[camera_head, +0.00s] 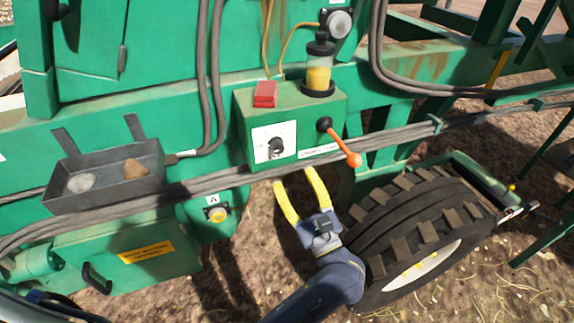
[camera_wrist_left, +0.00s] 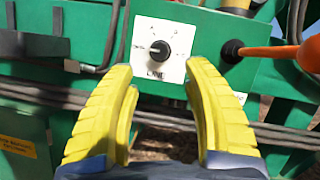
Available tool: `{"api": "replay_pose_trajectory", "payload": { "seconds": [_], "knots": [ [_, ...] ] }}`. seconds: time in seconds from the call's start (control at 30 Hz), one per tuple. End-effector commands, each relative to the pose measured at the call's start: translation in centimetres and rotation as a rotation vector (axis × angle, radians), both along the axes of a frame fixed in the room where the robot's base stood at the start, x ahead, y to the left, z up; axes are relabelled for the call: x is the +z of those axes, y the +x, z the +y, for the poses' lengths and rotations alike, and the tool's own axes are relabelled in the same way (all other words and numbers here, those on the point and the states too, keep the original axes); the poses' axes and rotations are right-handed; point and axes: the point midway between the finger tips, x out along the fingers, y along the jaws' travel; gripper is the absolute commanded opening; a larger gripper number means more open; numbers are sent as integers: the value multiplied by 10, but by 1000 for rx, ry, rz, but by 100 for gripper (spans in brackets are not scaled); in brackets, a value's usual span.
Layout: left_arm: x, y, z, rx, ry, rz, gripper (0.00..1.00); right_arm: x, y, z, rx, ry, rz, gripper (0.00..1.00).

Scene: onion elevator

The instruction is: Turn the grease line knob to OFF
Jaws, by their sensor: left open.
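The grease line knob (camera_head: 276,147) is a small black knob on a white label plate (camera_head: 262,135) on the front of a green box (camera_head: 243,118). In the left wrist view the knob (camera_wrist_left: 159,50) sits between and beyond my finger tips, and the fingers do not touch it. Its exact setting is too small to read. My left gripper (camera_head: 294,178) has yellow fingers, spread open and empty, just below the box in the head view. In the left wrist view the gripper (camera_wrist_left: 160,70) is also open. My right gripper does not show.
An orange lever (camera_head: 345,146) with a black ball pivot sticks out right of the knob. A red block (camera_head: 265,94) and a yellow grease cup (camera_head: 319,76) stand on the box. Grey cables (camera_head: 205,183) run below it. A large tire (camera_head: 420,228) is at right, a metal tray (camera_head: 108,182) at left.

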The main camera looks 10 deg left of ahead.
Motion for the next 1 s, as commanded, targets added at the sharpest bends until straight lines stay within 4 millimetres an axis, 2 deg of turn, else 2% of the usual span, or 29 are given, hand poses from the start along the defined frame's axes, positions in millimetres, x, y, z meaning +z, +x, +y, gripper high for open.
{"api": "replay_pose_trajectory", "payload": {
  "seconds": [0.3,0.83,0.93,1.0],
  "knots": [
    [-9,-17,-15,0,0,1,50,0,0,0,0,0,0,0],
    [-10,-19,-16,3,5,4,50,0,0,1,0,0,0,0],
    [-4,-17,-21,9,70,27,50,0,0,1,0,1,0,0],
    [6,-16,-30,16,178,43,50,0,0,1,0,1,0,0]
  ]
}}
